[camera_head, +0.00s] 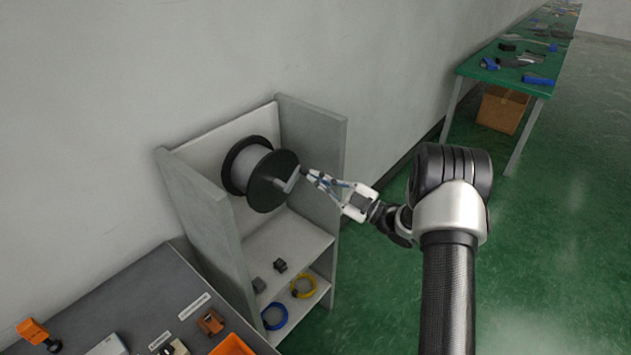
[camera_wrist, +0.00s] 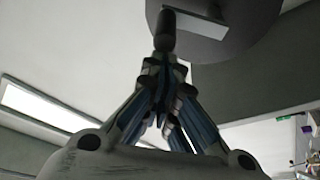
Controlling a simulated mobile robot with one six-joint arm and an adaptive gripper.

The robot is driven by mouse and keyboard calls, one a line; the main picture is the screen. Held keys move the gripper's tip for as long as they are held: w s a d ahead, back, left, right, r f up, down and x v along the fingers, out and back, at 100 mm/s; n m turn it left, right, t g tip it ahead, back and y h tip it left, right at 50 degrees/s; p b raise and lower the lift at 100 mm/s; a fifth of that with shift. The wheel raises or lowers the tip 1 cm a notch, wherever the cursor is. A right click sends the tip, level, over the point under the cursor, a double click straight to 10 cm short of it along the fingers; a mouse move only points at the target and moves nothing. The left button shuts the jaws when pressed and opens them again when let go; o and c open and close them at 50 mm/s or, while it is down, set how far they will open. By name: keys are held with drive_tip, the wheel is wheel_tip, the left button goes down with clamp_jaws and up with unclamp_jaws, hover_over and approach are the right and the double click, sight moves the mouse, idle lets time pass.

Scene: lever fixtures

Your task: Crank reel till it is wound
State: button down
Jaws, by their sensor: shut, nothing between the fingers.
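The reel (camera_head: 252,173) is a spool with dark flanges and a pale grey core, mounted between the walls of a grey shelf unit. A light grey crank arm (camera_head: 287,182) lies across its front flange. In the wrist view the flange (camera_wrist: 236,45) fills the upper right, with the pale crank arm (camera_wrist: 218,16) on it and a dark knob (camera_wrist: 165,31) hanging from the arm's end. My gripper (camera_head: 307,173) is at the crank's outer end. In the wrist view its fingers (camera_wrist: 163,62) are shut, with the tips at the knob's lower end. Whether they touch it is unclear.
The grey shelf unit (camera_head: 318,130) has side walls close to the reel. Lower shelves hold a blue coil (camera_head: 274,316), a yellow coil (camera_head: 303,286) and small dark blocks. A grey bench (camera_head: 130,303) stands at lower left. Open green floor lies to the right.

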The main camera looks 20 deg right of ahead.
drive_tip(key=f+m+t+h, duration=0.1)
drive_tip(key=m, duration=0.3)
drive_tip(key=w+d+f+m+t+h, duration=0.1)
drive_tip(key=m+t+h, duration=0.1)
drive_tip(key=m, duration=0.3)
drive_tip(key=d+f+m+t+h, duration=0.1)
drive_tip(key=m, duration=0.4)
drive_tip(key=shift+w+d+h+p, duration=0.2)
drive_tip(key=shift+w+h+p, duration=0.1)
drive_tip(key=shift+f, duration=0.1)
